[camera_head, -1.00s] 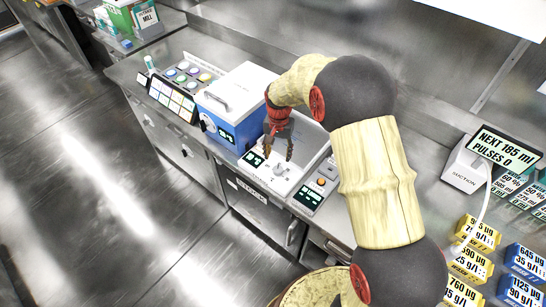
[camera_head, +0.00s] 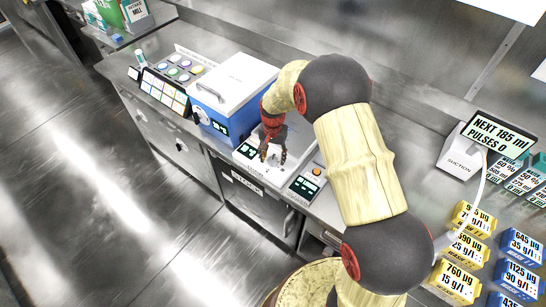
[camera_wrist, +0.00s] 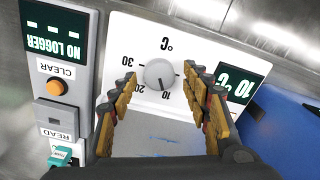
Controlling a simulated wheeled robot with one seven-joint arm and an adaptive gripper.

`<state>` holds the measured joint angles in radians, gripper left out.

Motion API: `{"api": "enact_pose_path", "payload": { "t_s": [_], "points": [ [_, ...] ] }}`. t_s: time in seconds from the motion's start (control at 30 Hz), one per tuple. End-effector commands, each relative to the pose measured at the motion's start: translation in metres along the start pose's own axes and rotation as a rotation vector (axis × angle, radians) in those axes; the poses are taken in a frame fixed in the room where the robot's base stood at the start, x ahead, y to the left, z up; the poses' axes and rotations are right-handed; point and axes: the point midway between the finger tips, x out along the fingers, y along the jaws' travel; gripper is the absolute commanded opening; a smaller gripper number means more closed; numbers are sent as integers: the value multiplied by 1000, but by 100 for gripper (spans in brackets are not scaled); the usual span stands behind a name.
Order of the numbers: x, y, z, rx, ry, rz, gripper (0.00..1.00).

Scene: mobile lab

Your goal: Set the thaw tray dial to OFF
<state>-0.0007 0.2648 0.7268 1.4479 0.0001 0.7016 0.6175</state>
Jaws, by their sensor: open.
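The thaw tray's white front panel (camera_wrist: 140,30) fills the middle of the wrist view, upside down. Its round grey dial (camera_wrist: 160,73) has a scale of 10, 20 and 30 around it, with °C above. Its pointer mark seems to face the 10, and the small display (camera_wrist: 238,85) beside it reads 10 °C. My gripper (camera_wrist: 160,76) is open, with one finger on either side of the dial; I cannot tell whether they touch it. In the head view my gripper (camera_head: 272,152) is over the white panel (camera_head: 252,160), hiding most of the dial.
A grey logger box (camera_wrist: 62,80) reading NO LOGGER, with an orange CLEAR button, stands close beside the panel. A blue and white box (camera_head: 235,95) is on the other side. A suction unit (camera_head: 462,155) and yellow and blue boxes are at the right.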

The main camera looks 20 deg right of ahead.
Motion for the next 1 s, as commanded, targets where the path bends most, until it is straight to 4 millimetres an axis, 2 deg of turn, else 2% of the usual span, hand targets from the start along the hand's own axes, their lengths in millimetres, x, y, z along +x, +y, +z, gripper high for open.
{"api": "enact_pose_path", "payload": {
  "t_s": [0.8, 1.0],
  "points": [
    [0, 0, 0, 0, 0, 0, 4],
    [0, 0, 0, -11, 0, 0, 4]
  ]
}}
